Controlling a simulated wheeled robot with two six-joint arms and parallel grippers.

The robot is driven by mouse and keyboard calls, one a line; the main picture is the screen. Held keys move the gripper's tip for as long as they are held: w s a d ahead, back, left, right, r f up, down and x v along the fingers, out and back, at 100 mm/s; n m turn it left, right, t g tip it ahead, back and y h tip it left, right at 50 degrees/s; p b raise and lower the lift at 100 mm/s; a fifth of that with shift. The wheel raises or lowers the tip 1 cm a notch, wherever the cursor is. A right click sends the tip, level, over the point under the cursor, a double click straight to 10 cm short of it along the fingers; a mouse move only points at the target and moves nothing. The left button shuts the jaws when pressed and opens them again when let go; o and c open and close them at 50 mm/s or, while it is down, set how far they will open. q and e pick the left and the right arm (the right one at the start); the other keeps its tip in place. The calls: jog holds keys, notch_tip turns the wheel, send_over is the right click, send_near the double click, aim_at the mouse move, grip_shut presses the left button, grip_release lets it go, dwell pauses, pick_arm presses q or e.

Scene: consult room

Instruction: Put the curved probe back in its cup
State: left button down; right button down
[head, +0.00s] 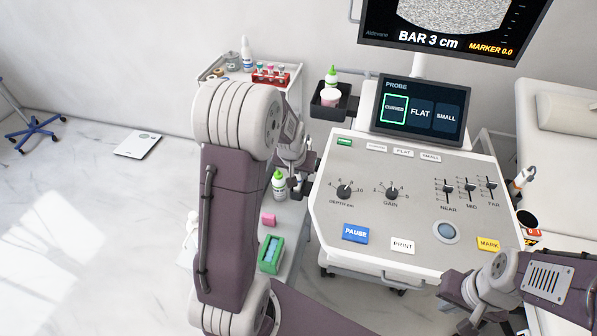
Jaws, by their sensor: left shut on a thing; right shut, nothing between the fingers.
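My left arm rises across the left middle of the head view. Its gripper (298,184) is at the console's left edge, beside a green-capped bottle (279,188). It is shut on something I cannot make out. The curved probe cannot be clearly identified. On the console's right side a dark-mouthed cup (527,220) looks empty, with a red and orange label below it. A white probe (522,178) stands in a holder just behind that cup; its type is unclear. My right gripper (450,287) is shut and empty by the console's front right edge.
The console (375,220) has knobs, sliders and buttons; its touchscreen (420,110) has CURVED outlined. A side trolley carries a green box (271,254) and pink block (268,220). A couch (570,150) stands right.

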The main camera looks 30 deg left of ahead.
pick_arm(q)
jog(key=shift+f, duration=0.25)
dwell(0.4)
jog(key=c, duration=1.2)
grip_release()
jog(key=shift+o, duration=0.2)
jog(key=shift+r, duration=0.1)
jog(key=a+v, duration=0.1)
jog(key=v, duration=0.8)
jog(key=shift+d+p, duration=0.4)
jog(key=shift+d, duration=0.1)
jog(key=shift+s, duration=0.1)
